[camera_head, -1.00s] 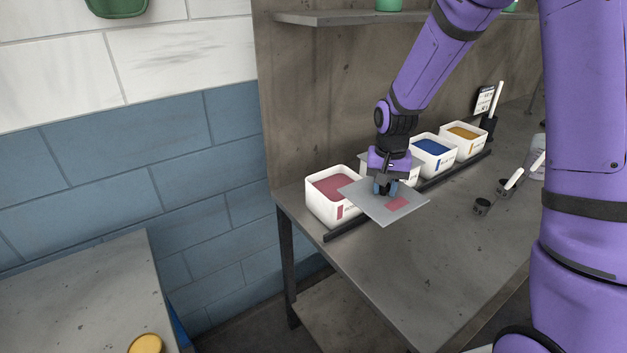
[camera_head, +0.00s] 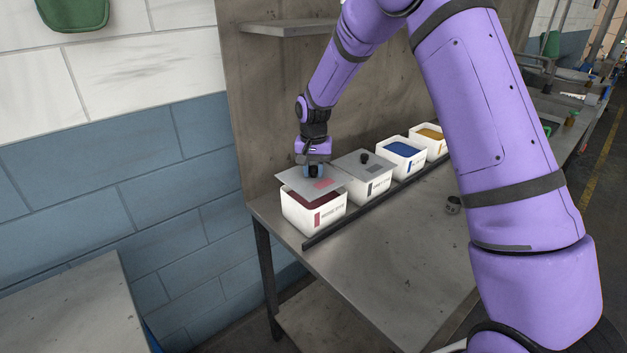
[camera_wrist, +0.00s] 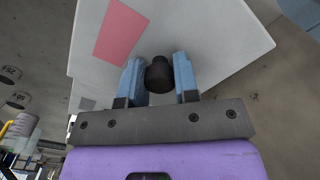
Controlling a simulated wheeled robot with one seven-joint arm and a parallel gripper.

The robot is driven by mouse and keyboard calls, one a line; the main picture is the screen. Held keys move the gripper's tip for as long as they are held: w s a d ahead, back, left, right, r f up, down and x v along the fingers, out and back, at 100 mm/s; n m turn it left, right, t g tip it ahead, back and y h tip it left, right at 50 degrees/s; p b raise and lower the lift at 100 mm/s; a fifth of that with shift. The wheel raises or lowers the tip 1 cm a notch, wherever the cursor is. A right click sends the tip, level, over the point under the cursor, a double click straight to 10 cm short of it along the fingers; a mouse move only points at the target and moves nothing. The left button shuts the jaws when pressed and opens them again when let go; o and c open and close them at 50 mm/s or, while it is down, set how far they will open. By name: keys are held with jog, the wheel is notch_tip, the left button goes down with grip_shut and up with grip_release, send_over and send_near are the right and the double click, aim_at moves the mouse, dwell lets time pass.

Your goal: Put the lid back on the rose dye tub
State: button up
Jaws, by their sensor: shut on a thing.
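The rose dye tub (camera_head: 313,217) is a white box with dark rose dye, at the near left end of the row on the bench. My gripper (camera_head: 313,170) is shut on the black knob of the grey lid (camera_head: 297,184), which has a pink label. The lid is held just above the tub, slightly tilted, covering most of its opening. A strip of dye shows below the lid's front edge. In the wrist view, the blue fingertips (camera_wrist: 159,78) sit on both sides of the knob (camera_wrist: 159,74), under which the lid (camera_wrist: 213,38) spreads.
A tub with a grey lid (camera_head: 352,165) and black knob stands right beside the rose tub. Open blue (camera_head: 404,149) and yellow (camera_head: 430,134) dye tubs follow. A dark rail (camera_head: 370,204) runs along their front.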

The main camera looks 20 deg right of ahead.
aim_at(314, 178)
jog(key=shift+f, duration=1.7)
jog(key=shift+f, duration=0.15)
jog(key=o, duration=1)
jog(key=shift+c, duration=0.2)
notch_tip(314, 178, up, 12)
jog(key=shift+r, duration=0.2)
jog(key=s+d+r+n+t, duration=0.2)
jog(key=s+d+r+t, duration=0.15)
jog(key=s+r, duration=1.45)
jog(key=s+d+n+t, duration=0.1)
jog(key=s+d+n, duration=0.1)
jog(key=s, duration=2.1)
jog(key=shift+d+f+n+t, duration=0.25)
jog(key=shift+d+n+t, duration=0.1)
jog(key=shift+d, duration=0.35)
